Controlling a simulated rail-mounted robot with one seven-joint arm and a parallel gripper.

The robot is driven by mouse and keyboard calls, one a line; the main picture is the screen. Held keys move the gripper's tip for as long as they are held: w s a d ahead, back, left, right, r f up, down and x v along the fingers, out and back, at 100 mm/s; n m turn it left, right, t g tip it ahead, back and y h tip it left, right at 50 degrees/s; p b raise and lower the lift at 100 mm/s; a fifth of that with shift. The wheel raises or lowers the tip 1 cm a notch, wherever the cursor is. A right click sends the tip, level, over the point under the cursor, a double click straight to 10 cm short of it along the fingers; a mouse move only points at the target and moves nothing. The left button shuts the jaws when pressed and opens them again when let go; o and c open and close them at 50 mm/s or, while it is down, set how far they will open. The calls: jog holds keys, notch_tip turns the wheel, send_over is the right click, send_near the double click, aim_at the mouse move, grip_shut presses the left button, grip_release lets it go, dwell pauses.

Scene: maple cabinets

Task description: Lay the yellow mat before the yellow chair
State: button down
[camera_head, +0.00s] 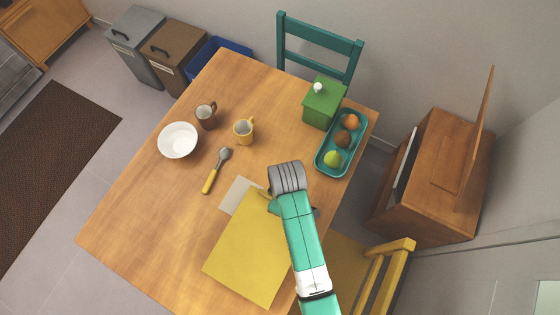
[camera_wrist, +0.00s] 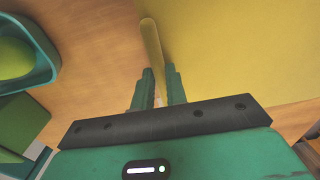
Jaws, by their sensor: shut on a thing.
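The yellow mat (camera_head: 248,252) is spread over the near part of the wooden table, beside the yellow chair (camera_head: 397,247) at the lower right. My gripper (camera_head: 268,197) is at the mat's far edge, and my arm covers part of the mat's right side. Whether the whole mat lies flat on the table is unclear.
A pale beige sheet (camera_head: 239,196) lies by the mat's far-left corner. A yellow-handled spoon (camera_head: 215,172), white bowl (camera_head: 178,141), brown mug (camera_head: 206,117), yellow mug (camera_head: 244,131), green canister (camera_head: 322,106) and teal fruit tray (camera_head: 321,165) stand beyond.

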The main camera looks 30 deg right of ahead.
jog(key=shift+w+f, duration=0.15)
jog(key=shift+w, duration=0.95)
jog(key=shift+w+f, duration=0.2)
jog(key=shift+f, duration=0.7)
jog(key=shift+w+f, duration=0.15)
jog(key=shift+f, duration=0.75)
jog(key=c, duration=1.4)
grip_release()
jog(key=shift+f, duration=0.1)
notch_tip(320, 180, up, 12)
jog(key=shift+p, duration=0.35)
jog(key=shift+d, duration=0.1)
